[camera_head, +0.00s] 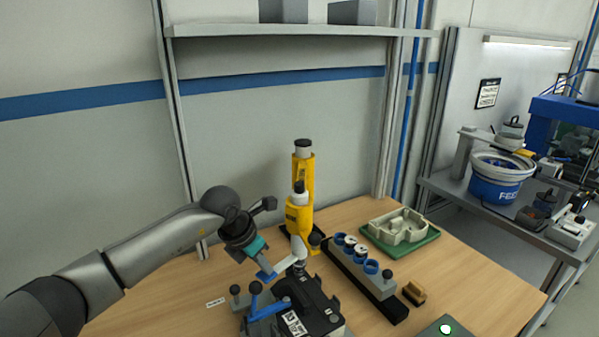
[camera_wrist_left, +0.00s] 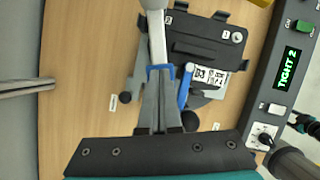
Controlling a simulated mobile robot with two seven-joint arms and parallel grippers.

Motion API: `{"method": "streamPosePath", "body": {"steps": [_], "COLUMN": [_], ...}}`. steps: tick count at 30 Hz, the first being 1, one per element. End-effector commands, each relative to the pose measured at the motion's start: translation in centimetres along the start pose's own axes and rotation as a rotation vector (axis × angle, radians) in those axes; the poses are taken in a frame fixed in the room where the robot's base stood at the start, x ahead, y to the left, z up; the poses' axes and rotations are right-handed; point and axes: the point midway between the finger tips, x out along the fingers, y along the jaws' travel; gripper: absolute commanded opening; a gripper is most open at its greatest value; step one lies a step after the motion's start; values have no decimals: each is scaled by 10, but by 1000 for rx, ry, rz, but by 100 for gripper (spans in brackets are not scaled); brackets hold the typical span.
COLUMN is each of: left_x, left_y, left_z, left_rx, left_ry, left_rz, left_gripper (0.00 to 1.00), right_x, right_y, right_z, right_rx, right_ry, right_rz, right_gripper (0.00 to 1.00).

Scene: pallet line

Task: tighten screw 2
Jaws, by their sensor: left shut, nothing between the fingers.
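My left gripper (camera_head: 268,272) is shut and empty, with blue fingertips above the near-left side of the black plate fixture (camera_head: 318,303). The left wrist view shows its fingertips (camera_wrist_left: 160,72) over the edge of the black plate (camera_wrist_left: 195,50). Small round marks sit at the plate's corners; I cannot tell which is screw 2. A light grey rod (camera_wrist_left: 156,30) runs beyond the fingertips; whether they touch is unclear. A yellow screwdriver-like tool (camera_head: 300,212) stands upright behind the fixture. A controller display (camera_wrist_left: 288,69) reads "TIGHT 2" in green. My right gripper is not seen.
The table's left side is mostly clear.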

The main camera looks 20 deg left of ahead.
Motion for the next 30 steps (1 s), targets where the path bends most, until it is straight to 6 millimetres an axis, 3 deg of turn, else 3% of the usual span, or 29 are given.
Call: {"method": "streamPosePath", "body": {"steps": [5, 30], "left_x": [-1, -58], "left_y": [-1, 0], "left_z": [-3, 24], "left_rx": [0, 0], "left_ry": [15, 2], "left_rz": [-3, 1], "left_gripper": [0, 0], "right_x": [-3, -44], "right_y": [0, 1], "right_z": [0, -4], "right_rx": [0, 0], "right_ry": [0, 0], "right_rz": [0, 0], "right_gripper": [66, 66]}}
